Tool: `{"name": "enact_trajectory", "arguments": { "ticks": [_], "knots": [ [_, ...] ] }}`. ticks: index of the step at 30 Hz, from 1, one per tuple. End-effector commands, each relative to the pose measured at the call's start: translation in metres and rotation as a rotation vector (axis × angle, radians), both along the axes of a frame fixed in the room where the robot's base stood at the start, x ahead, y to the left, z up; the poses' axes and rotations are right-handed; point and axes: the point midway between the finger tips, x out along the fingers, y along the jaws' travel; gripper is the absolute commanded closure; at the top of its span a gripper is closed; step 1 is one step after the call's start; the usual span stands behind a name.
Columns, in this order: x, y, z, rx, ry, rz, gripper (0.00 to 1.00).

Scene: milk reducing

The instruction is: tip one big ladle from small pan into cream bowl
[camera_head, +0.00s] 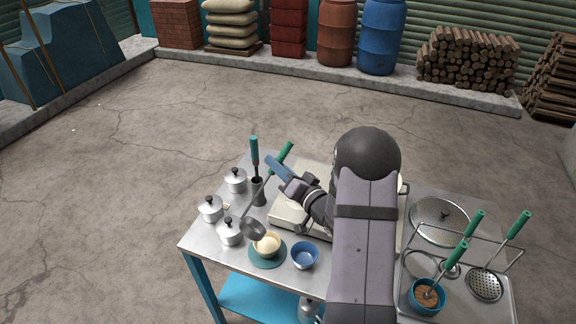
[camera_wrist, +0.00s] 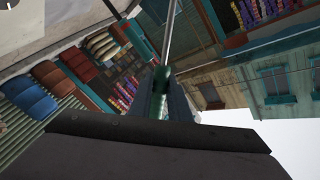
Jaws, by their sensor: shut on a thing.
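My gripper (camera_head: 274,170) is shut on the green handle of a ladle (camera_head: 284,154). The handle and steel shaft also show in the wrist view (camera_wrist: 160,82). The shaft slopes down and left to the ladle's grey cup (camera_head: 252,231), which is over or beside the upper-left rim of the cream bowl (camera_head: 267,254). The cup looks tilted; I cannot tell whether liquid is in it. The cream bowl has pale contents and sits on a teal saucer (camera_head: 266,264). I cannot make out the small pan; my arm covers much of the stove (camera_head: 290,212).
A blue bowl (camera_head: 304,256) stands right of the saucer. A dark utensil holder (camera_head: 258,191) stands behind the shaft. A rack of green-handled tools (camera_head: 485,284) and a teal pot (camera_head: 427,297) are at right.

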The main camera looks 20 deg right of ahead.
Motion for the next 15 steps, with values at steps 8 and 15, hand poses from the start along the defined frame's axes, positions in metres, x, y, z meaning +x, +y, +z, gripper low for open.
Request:
{"name": "enact_trajectory", "arguments": {
  "ticks": [8, 15],
  "knots": [
    [-0.009, 0.048, 0.019, -0.244, -0.052, 0.005, 1.0],
    [-0.018, 0.089, 0.027, -0.463, -0.096, 0.005, 1.0]
  ]
}}
